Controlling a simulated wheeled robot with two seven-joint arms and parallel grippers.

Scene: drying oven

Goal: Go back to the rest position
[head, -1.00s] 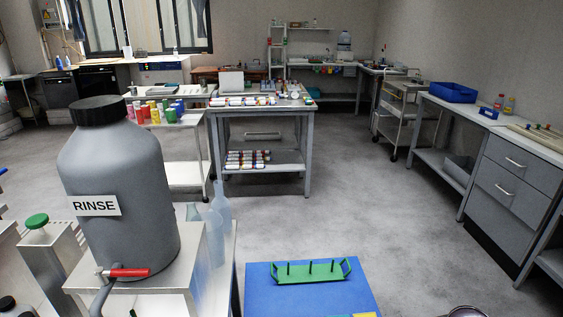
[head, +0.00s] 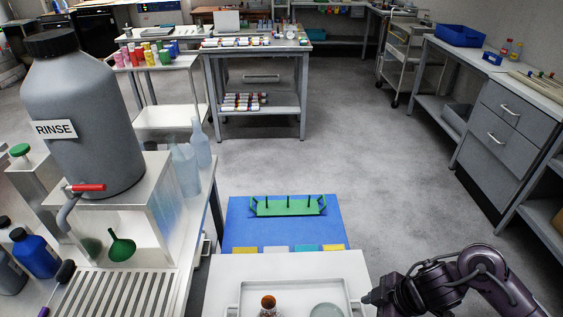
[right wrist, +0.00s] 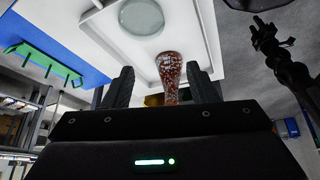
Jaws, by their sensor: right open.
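My right gripper (right wrist: 162,90) is open in the right wrist view, its two dark fingers apart. A brown speckled glass vessel (right wrist: 169,72) shows between and beyond the fingers; I cannot tell how far off it is. In the head view the brown vessel (head: 268,303) stands in a white tray (head: 290,283) at the bottom edge. A round glass dish (head: 327,311) is beside it and shows in the right wrist view (right wrist: 141,16). My right arm comes in at the lower right of the head view. My left gripper is not seen.
A blue mat (head: 237,225) with a green pegged rack (head: 287,206) lies beyond the tray. A grey RINSE bottle (head: 82,120), a green funnel (head: 121,248) and bottles crowd the left bench. The floor (head: 350,150) ahead is open, with a grey cabinet (head: 505,145) on the right.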

